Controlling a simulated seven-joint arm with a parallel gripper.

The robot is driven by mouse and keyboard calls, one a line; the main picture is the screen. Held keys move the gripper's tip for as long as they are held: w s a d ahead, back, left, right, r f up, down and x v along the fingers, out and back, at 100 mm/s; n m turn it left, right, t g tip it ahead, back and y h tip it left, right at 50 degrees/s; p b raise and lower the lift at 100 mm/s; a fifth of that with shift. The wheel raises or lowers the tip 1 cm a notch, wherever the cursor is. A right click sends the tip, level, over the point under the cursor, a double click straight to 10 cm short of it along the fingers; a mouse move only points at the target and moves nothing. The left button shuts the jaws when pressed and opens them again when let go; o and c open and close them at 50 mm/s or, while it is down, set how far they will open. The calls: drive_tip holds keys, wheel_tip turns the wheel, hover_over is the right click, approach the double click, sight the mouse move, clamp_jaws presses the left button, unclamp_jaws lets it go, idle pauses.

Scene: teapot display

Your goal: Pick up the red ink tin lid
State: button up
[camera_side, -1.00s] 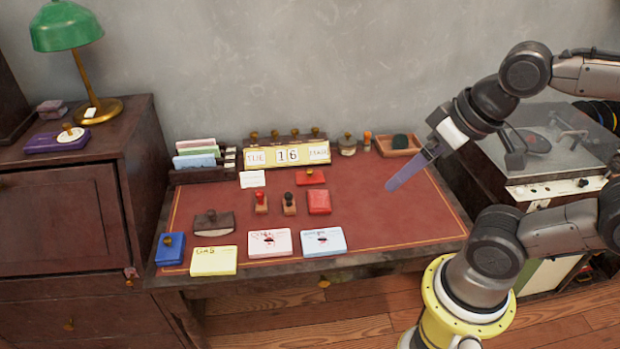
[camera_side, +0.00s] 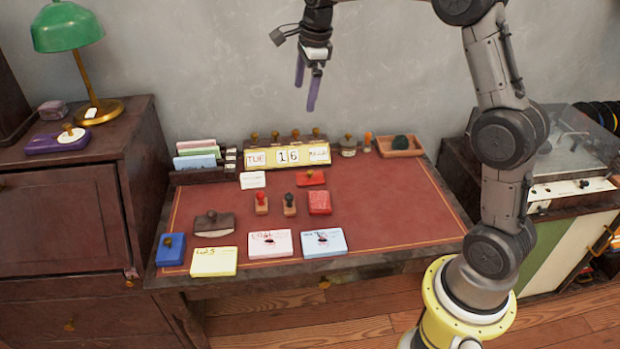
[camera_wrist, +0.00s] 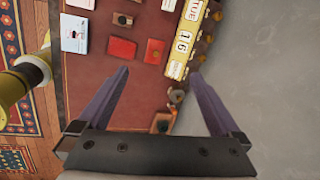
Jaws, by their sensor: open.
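The red ink tin lid (camera_side: 304,180) is a flat red rectangle with a small knob on top. It lies on the desk's red leather top, just behind the red ink tin (camera_side: 319,204). In the wrist view the lid (camera_wrist: 148,56) and the tin (camera_wrist: 122,49) lie side by side beyond the fingertips. My gripper (camera_side: 305,98) has purple fingers and hangs high above the back of the desk, well clear of the lid. In the wrist view my gripper (camera_wrist: 160,72) is open, with nothing between its fingers.
A yellow date calendar (camera_side: 288,155) stands behind the lid, with several knobbed stamps along its back. Two wooden stamps (camera_side: 262,204) stand left of the tin. A white card (camera_side: 252,180) lies left of the lid. The right part of the desk top (camera_side: 400,205) is clear.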

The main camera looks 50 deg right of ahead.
drive_tip(key=w+d+f+m+g, duration=0.1)
drive_tip(key=w+d+f, duration=0.2)
drive_tip(key=d+f, duration=0.35)
drive_tip(key=m+g, duration=0.1)
drive_tip(key=g, duration=0.1)
hover_over(316, 177)
wheel_tip(316, 177, down, 10)
drive_tip(key=shift+y, duration=0.4)
drive_tip(key=f, duration=0.8)
drive_tip(key=shift+w+d+f, duration=0.1)
drive_tip(key=shift+d+f, duration=0.05)
drive_tip(key=shift+d, duration=0.2)
drive_tip(key=shift+a+f, duration=0.15)
drive_tip(key=shift+f, duration=1.2)
drive_tip(key=shift+a+f, duration=0.15)
drive_tip(key=shift+f, duration=1.2)
drive_tip(key=c, duration=1.3)
drive_tip(key=shift+r, duration=0.15)
